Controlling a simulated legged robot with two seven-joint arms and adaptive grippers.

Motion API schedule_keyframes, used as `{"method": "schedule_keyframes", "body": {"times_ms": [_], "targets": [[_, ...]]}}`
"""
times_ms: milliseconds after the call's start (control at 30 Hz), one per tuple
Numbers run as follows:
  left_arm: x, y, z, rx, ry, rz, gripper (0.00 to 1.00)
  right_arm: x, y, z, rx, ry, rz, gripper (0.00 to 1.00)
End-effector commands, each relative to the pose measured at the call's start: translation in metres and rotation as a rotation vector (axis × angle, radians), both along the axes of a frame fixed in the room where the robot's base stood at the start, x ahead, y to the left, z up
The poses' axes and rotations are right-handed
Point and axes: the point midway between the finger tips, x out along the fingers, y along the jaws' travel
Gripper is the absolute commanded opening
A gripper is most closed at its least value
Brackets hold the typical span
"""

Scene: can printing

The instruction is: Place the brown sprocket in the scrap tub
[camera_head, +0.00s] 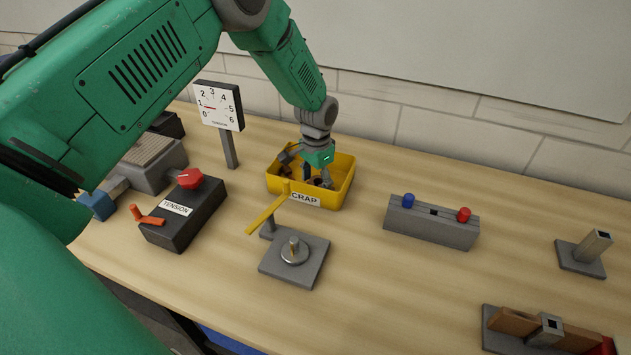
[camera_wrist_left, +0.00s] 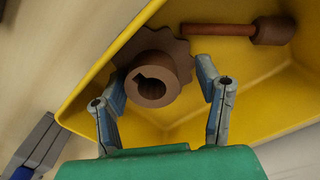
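The brown sprocket (camera_wrist_left: 154,76), with a toothed rim and a keyed hub, is inside the yellow scrap tub (camera_head: 342,184) in the left wrist view. The tub's yellow inside also shows there (camera_wrist_left: 232,52). My left gripper (camera_head: 316,180) reaches down into the tub. In the wrist view its two fingers (camera_wrist_left: 163,88) are spread on either side of the sprocket's hub, with a visible gap on the right side. Whether the left finger touches the sprocket is unclear. In the head view the gripper partly hides the tub's contents. My right gripper is not in view.
A brown rod with a thick head (camera_wrist_left: 270,30) lies in the tub. A fixture with a yellow lever (camera_head: 266,210) and a spindle (camera_head: 294,250) stands in front. The tension box (camera_head: 185,213) and gauge (camera_head: 219,106) are left; a button box (camera_head: 432,222) is right.

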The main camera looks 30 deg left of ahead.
Motion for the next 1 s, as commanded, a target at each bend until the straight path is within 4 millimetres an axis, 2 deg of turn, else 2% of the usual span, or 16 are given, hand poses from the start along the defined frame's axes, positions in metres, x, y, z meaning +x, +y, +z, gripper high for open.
{"method": "schedule_keyframes", "body": {"times_ms": [167,267,700,833,1000], "targets": [[0.001,-0.004,0.007,0.003,-0.003,-0.003,0.59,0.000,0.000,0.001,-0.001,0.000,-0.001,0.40],[0.001,-0.002,0.019,0.001,-0.004,-0.002,0.59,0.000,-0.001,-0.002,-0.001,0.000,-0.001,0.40],[0.001,0.003,0.104,-0.003,-0.003,-0.002,0.59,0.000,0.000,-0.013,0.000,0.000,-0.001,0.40],[0.001,0.002,0.117,-0.001,-0.001,-0.002,0.59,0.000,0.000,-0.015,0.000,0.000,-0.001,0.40],[0.001,-0.001,0.123,0.001,0.000,-0.003,0.59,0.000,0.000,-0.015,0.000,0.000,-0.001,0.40]]}}
